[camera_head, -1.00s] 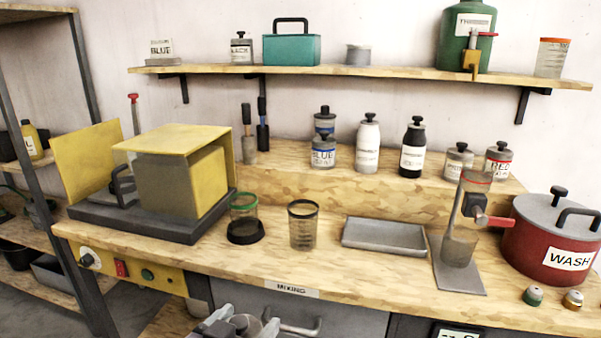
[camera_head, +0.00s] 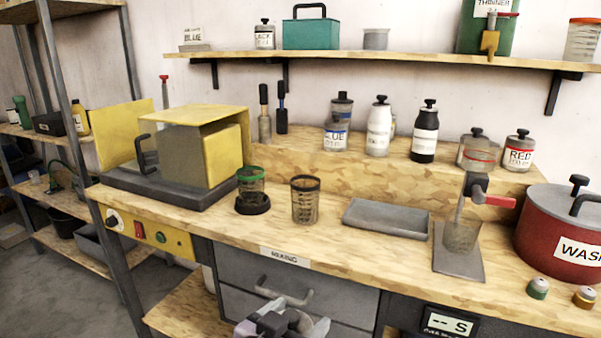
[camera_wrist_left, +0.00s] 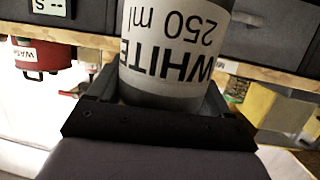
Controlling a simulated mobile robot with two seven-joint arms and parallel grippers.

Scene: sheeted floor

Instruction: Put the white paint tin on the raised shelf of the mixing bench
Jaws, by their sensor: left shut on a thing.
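The white paint tin (camera_wrist_left: 175,50), labelled WHITE 250 ml, fills the middle of the left wrist view, upside down in that picture. My left gripper (camera_head: 282,326) is shut on it, low in front of the bench drawers in the head view. There the tin is hard to tell apart from the gripper. The mixing bench's raised shelf (camera_head: 300,158) is the plywood step along the wall. My right gripper is not in view.
On the lower bench top stand a yellow booth (camera_head: 215,155), a green-rimmed cup (camera_head: 251,182), a mesh cup (camera_head: 305,200), a grey tray (camera_head: 386,217) and a red WASH pot (camera_head: 565,240). A wall shelf (camera_head: 370,60) hangs above. The step's front left has free room.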

